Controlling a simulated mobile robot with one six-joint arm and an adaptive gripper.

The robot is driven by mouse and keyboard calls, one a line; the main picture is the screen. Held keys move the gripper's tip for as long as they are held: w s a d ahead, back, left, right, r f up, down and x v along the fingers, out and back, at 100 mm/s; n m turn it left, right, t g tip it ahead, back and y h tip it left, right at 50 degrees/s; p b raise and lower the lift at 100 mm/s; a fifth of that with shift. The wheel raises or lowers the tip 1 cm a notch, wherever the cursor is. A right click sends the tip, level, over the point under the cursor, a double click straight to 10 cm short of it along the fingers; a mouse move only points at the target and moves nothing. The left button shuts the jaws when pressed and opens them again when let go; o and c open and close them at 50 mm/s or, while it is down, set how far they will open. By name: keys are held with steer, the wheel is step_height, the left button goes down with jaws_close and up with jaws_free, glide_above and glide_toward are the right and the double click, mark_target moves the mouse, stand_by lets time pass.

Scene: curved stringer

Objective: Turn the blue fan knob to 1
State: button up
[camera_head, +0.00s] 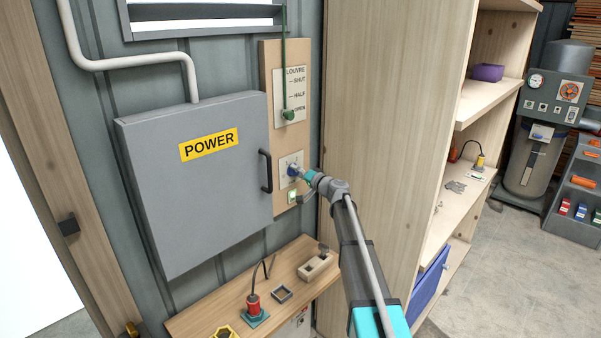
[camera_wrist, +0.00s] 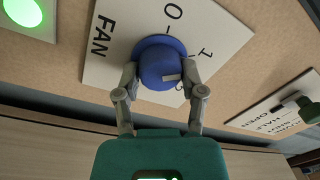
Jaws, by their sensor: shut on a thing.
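The blue fan knob (camera_wrist: 160,62) sits on a white plate (camera_wrist: 110,62) marked FAN, 0 and 1 in the wrist view. My gripper (camera_wrist: 160,82) is shut on the knob, with one grey finger on each side of it. A short pale mark shows on the knob's face near the right finger; I cannot tell which number it points to. In the head view the knob (camera_head: 292,170) is small and partly hidden by my gripper (camera_head: 302,174), which reaches in from the right.
A grey POWER cabinet (camera_head: 200,180) stands left of the plate. The louvre cord's green knob (camera_head: 288,115) hangs above it. A lit green switch (camera_head: 292,197) is just below. A wooden shelf unit (camera_head: 375,130) rises at right, and a bench (camera_head: 215,307) with small items lies below.

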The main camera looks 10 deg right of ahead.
steer(key=shift+w+r, duration=0.1)
steer(key=shift+w, duration=0.2)
steer(key=o, duration=1.1)
steer(key=shift+a, duration=0.1)
steer(key=shift+o, duration=0.2)
steer(key=shift+s, duration=0.1)
